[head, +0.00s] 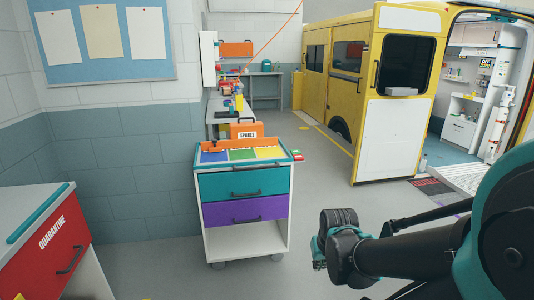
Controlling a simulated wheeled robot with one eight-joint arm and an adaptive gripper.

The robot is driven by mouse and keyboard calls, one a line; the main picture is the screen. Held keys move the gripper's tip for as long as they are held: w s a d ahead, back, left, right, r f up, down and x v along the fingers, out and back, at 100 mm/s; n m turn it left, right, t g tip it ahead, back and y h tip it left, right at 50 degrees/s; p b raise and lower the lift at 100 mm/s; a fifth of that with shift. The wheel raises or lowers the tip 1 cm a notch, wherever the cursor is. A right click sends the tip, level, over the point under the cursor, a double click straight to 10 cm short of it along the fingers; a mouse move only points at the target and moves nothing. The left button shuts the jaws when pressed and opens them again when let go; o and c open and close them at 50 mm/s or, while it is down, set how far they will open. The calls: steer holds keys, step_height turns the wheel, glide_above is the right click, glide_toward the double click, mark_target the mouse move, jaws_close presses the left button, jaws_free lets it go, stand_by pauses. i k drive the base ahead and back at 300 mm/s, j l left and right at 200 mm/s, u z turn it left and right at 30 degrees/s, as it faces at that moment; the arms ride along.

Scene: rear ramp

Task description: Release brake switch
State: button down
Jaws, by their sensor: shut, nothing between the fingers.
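I cannot make out a brake switch for certain. A white upright fixture (502,118) stands at the van's right side, with small details I cannot read. My arm reaches in from the lower right and covers part of the floor and the van's ramp (465,177).
A red "QUARANTINE" cabinet (50,240) is at the lower left. The grey floor (325,175) between trolley and van is clear.

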mark_target(296, 155)
steer(key=i+j+z, duration=0.1)
steer(key=i, duration=0.4)
steer(key=i+j+z, duration=0.1)
steer(key=i, duration=0.4)
steer(key=i+j+z, duration=0.15)
steer(key=i, duration=0.35)
steer(key=j, duration=0.1)
